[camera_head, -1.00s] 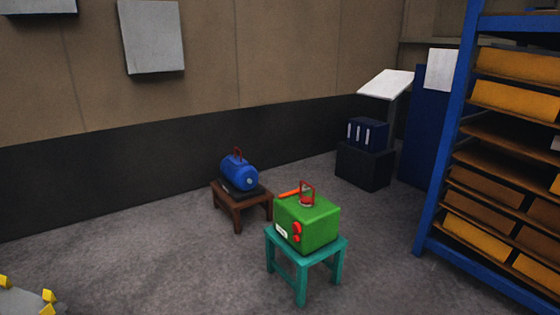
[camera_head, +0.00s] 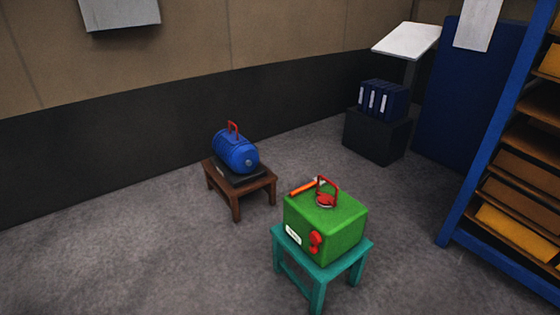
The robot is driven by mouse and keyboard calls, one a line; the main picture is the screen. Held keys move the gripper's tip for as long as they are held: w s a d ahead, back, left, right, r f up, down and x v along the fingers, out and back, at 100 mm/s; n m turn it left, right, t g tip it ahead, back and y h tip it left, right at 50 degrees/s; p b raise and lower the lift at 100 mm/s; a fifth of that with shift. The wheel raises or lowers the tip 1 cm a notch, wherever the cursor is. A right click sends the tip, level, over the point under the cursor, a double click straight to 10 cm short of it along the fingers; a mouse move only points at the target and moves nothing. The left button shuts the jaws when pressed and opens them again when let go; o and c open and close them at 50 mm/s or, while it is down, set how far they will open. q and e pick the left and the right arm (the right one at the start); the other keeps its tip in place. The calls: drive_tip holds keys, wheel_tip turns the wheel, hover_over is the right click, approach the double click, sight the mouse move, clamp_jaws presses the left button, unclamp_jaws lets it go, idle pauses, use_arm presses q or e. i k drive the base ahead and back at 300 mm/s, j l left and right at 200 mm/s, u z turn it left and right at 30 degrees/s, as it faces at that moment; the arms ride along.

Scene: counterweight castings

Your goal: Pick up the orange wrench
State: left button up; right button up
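An orange wrench (camera_head: 305,188) shows as a thin bar at the back left of the top of a green box (camera_head: 322,222). Its right end is near or behind the red handle (camera_head: 328,190) on the box, so its full shape is hidden or too small to tell. The green box has red knobs and a white label on its front. It sits on a teal stool (camera_head: 318,270). Neither of my grippers shows in the head view.
A blue tank (camera_head: 236,152) with a red handle sits on a brown stool (camera_head: 240,186) behind and left. A blue-framed shelf (camera_head: 500,130) stands at right. A dark block (camera_head: 376,134) with blue binders (camera_head: 384,100) is at the back. Floor at left is clear.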

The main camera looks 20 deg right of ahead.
sight(313, 183)
drive_tip(key=i+j, duration=0.1)
drive_tip(key=i, duration=0.4)
drive_tip(key=i+j+z, duration=0.1)
drive_tip(key=i, duration=0.45)
drive_tip(key=i+j, duration=0.1)
drive_tip(key=i, duration=0.4)
drive_tip(key=i+z, duration=0.15)
drive_tip(key=z, duration=0.25)
drive_tip(key=i+z, duration=0.15)
drive_tip(key=z, duration=0.3)
drive_tip(key=i+j+z, duration=0.15)
drive_tip(key=z, duration=0.25)
drive_tip(key=i+j+z, duration=0.1)
drive_tip(key=z, duration=0.3)
drive_tip(key=i+j+z, duration=0.1)
drive_tip(key=z, duration=0.25)
drive_tip(key=i+j+z, duration=0.15)
drive_tip(key=z, duration=0.2)
drive_tip(key=i+j+z, duration=0.3)
drive_tip(key=k+l, duration=0.1)
